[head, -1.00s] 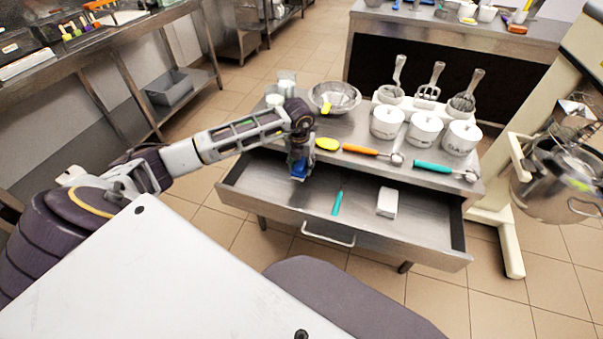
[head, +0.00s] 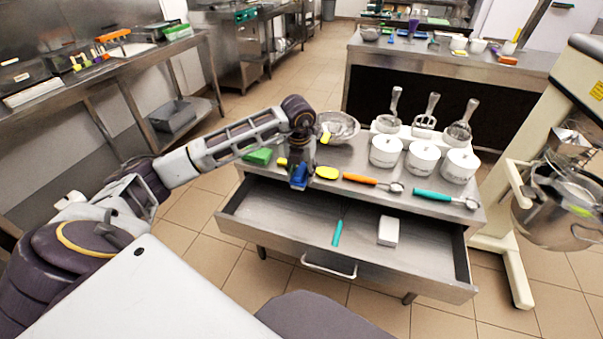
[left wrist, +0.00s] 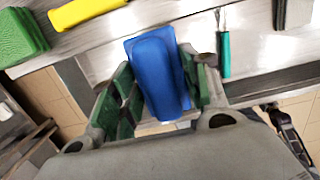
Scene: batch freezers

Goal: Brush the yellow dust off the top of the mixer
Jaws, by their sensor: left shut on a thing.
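The mixer (head: 588,95) stands at the right edge of the head view, cream-coloured with a steel bowl (head: 548,215). My left gripper (head: 299,182) is over the back left part of the open drawer, pointing down. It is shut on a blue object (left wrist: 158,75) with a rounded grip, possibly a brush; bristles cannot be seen. The blue object also shows in the head view (head: 299,175). My right gripper is not in view.
The steel table's open drawer (head: 285,205) holds a teal-handled tool (head: 337,232) and a white block (head: 388,231). On top are a green block (head: 258,156), a yellow-handled tool (head: 327,173), orange and teal scoops, a strainer (head: 338,125) and white canisters (head: 422,155). Floor before the mixer is clear.

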